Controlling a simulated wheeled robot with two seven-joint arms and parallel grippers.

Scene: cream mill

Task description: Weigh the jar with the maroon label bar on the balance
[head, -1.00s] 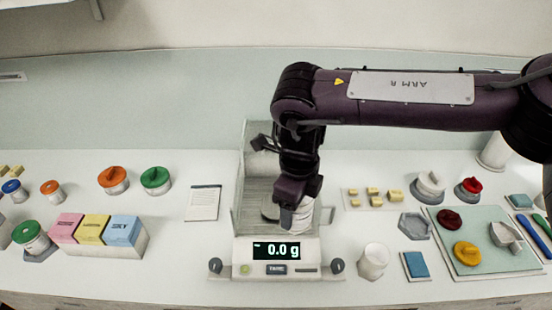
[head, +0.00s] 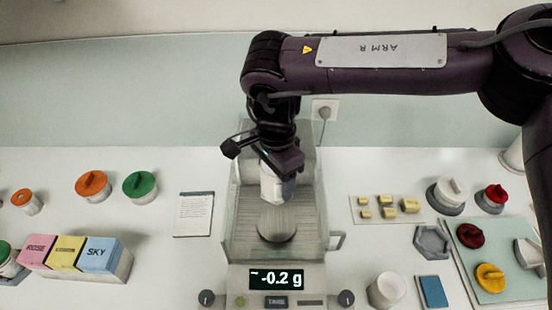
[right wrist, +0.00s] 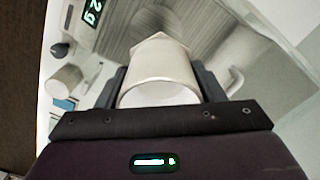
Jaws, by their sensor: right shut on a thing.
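My right gripper (head: 280,170) is shut on a white jar (head: 272,188), which it holds within the balance's clear shield. The jar also shows between the fingers in the right wrist view (right wrist: 160,75); no maroon bar can be made out on it. The balance (head: 322,283) stands at the front middle of the bench. Its round pan (head: 277,227) is bare and shows below the jar in the head view. The jar appears apart from the pan. The display (head: 276,279) reads -0.2 g with a small mark before it. My left gripper is not in view.
Right of the balance are a white cup (head: 386,291), a blue pad (head: 432,291), a grey hexagonal dish (head: 433,245), small yellow blocks and a green mat (head: 462,262) with lidded pots. At left are a note card (head: 193,214), coloured boxes (head: 65,252) and lidded jars.

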